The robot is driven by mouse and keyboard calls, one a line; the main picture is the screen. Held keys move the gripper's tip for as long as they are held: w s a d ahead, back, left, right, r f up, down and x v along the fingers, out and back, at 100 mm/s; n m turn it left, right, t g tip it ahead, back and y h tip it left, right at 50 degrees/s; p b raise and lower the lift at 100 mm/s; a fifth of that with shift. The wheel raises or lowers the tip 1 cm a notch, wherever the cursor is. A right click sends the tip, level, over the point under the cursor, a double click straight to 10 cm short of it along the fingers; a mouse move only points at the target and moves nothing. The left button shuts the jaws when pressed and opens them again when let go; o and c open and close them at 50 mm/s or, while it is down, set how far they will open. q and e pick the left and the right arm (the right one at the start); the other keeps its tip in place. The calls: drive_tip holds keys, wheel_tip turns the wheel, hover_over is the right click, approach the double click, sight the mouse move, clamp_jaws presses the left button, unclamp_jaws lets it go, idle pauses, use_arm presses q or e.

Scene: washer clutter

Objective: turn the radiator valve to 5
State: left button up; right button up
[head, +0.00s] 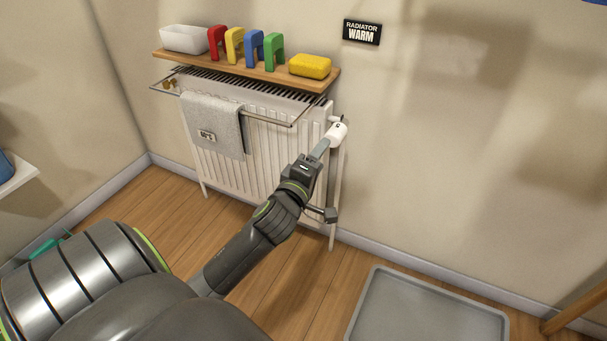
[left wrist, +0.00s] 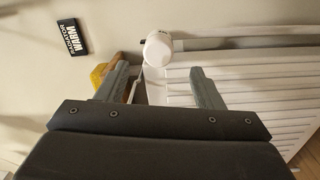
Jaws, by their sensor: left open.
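The white radiator valve (head: 337,131) sticks out at the right end of the white radiator (head: 264,150). Its markings are too small to read. My left gripper (head: 322,148) is right at the valve in the head view. In the left wrist view its two fingers (left wrist: 163,85) are spread, and the valve knob (left wrist: 158,48) shows just beyond and between the tips. I cannot tell whether a finger touches it. My right gripper is not in view.
A wooden shelf (head: 240,71) above the radiator holds a white tub, coloured arches and a yellow sponge (head: 310,66). A grey towel (head: 213,124) hangs on the front rail. A sign (head: 362,32) reads "RADIATOR WARM". A grey tray (head: 428,308) lies on the floor at right.

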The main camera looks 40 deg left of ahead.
use_arm(q)
drive_tip(key=v, duration=0.7)
drive_tip(key=shift+s+p, duration=0.35)
drive_tip(key=shift+d, duration=0.1)
